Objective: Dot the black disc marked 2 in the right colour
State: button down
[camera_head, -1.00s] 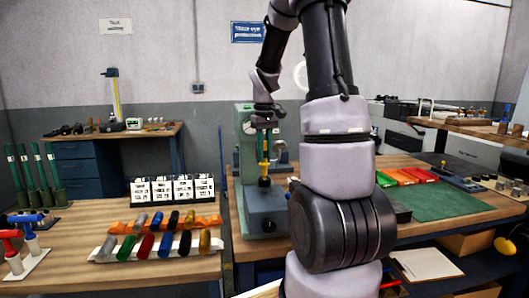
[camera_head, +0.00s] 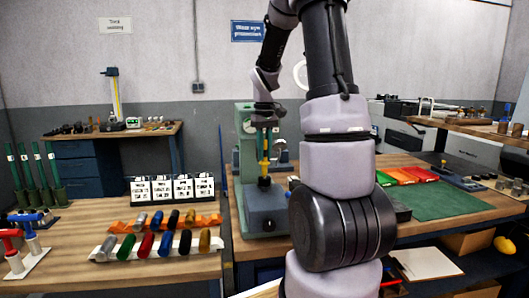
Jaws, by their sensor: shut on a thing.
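My gripper (camera_head: 264,127) points down in front of a green bench press (camera_head: 246,150). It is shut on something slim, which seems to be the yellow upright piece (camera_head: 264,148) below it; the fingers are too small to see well. A dark piece (camera_head: 264,182) sits below the yellow one, above the press's base; I cannot tell whether they touch. I cannot make out a black disc marked 2. Several white cards (camera_head: 172,188) with black print stand on the left bench, too small to read.
A white rack (camera_head: 107,247) and an orange rack (camera_head: 122,226) hold coloured cylinders on the left bench (camera_head: 75,275). Red, orange and green trays (camera_head: 410,175) and a green mat (camera_head: 455,202) lie at right. My arm hides the middle of the right bench.

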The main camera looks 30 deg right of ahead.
jog(key=shift+r, duration=3.45)
